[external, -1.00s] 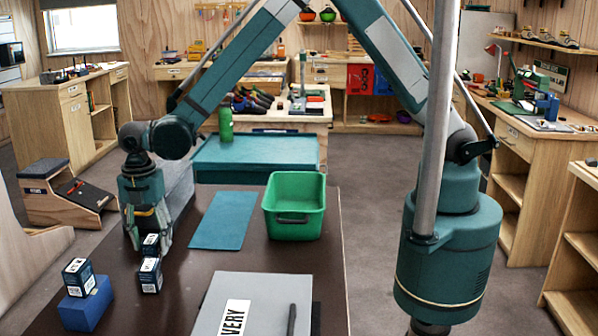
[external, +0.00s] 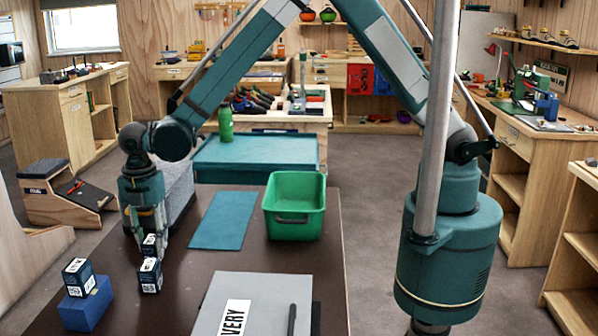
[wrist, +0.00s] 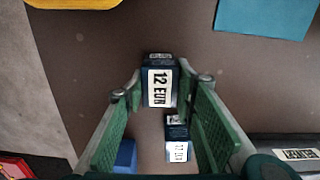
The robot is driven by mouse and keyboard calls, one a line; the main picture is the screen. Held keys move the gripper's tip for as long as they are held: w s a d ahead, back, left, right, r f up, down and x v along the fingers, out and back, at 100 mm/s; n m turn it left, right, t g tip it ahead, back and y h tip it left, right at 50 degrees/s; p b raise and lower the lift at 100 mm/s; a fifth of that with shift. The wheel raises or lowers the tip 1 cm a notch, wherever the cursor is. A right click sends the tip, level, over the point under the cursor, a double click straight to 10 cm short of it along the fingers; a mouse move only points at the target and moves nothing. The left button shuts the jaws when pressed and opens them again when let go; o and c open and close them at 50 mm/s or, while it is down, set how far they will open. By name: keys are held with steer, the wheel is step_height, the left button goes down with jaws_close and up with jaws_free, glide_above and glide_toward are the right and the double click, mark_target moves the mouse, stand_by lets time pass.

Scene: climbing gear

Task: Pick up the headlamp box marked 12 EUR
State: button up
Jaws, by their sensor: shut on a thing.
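The headlamp box marked 12 EUR (wrist: 160,82) is a small dark-blue box with a white label, upright between my fingertips in the wrist view. It also shows partly in the external view (external: 149,241), its upper part among the fingers. My gripper (external: 151,234) points straight down and is shut on this box, low over the brown table. In the wrist view my gripper (wrist: 163,94) has one finger on each side of the box. I cannot tell whether its base touches the table.
A similar box (external: 150,276) stands close in front, its label too small to read surely. Another box (external: 77,273) sits on a blue block (external: 86,305) at left. A blue-green mat (external: 223,220), green bin (external: 294,218) and grey board (external: 255,290) lie to the right.

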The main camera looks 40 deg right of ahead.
mark_target(151, 239)
steer(key=shift+r, duration=0.15)
steer(key=shift+r+p, duration=0.45)
steer(key=shift+r, duration=4.45)
